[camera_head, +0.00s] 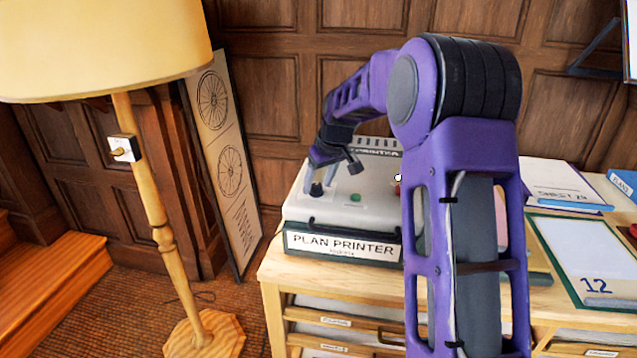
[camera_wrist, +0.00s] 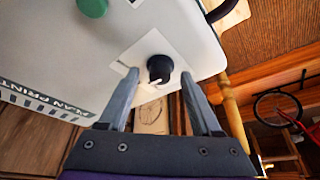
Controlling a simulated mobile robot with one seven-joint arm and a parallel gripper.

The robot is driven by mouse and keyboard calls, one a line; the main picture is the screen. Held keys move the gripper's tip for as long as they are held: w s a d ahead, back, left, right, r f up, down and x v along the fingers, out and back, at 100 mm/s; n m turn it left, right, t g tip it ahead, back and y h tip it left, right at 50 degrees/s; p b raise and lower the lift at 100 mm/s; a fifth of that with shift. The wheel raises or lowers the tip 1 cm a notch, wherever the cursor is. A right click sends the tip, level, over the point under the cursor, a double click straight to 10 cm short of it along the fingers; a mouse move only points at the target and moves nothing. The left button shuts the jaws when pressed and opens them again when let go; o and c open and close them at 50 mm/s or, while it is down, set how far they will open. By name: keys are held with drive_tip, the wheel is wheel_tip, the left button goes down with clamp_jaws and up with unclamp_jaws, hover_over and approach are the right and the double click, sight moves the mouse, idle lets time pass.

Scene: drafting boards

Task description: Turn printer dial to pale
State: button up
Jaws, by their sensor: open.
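The plan printer (camera_head: 355,222) is a pale grey box with a dark "PLAN PRINTER" front, standing on a wooden cabinet. Its dial (camera_wrist: 160,67) is a black round knob on a small white plate, with a light mark on its lower edge in the wrist view. The markings around the dial are too small to read. My gripper (camera_head: 322,186) is over the left part of the printer top, pointing down. In the wrist view, my gripper (camera_wrist: 158,76) is open, with one grey finger on each side of the knob. Contact cannot be told.
A green button (camera_head: 355,197) is right of the dial; it also shows in the wrist view (camera_wrist: 92,7). A floor lamp (camera_head: 150,190) stands to the left. A framed wheel print (camera_head: 222,160) leans on the wall. Boards and papers (camera_head: 588,255) lie to the right.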

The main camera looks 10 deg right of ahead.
clamp_jaws()
idle(0.3)
drive_tip(key=shift+r, duration=0.1)
drive_tip(key=n+p, duration=0.1)
drive_tip(key=n, duration=0.1)
drive_tip(key=n+y+p, duration=0.1)
drive_tip(key=n+g+y+p, duration=0.1)
drive_tip(key=n, duration=0.1)
drive_tip(key=shift+w+d+r+n, duration=0.1)
drive_tip(key=shift+w+d+n, duration=0.05)
drive_tip(key=shift+d+n, duration=0.15)
drive_tip(key=shift+w+n+g+y+p, duration=0.1)
drive_tip(key=shift+n+g+y+p, duration=0.2)
drive_tip(key=shift+n+p, duration=0.55)
drive_tip(key=shift+w+n+g+y+p, duration=0.1)
drive_tip(key=shift+n+g+p, duration=0.35)
drive_tip(key=shift+n, duration=0.7)
drive_tip(key=shift+s, duration=0.1)
unclamp_jaws()
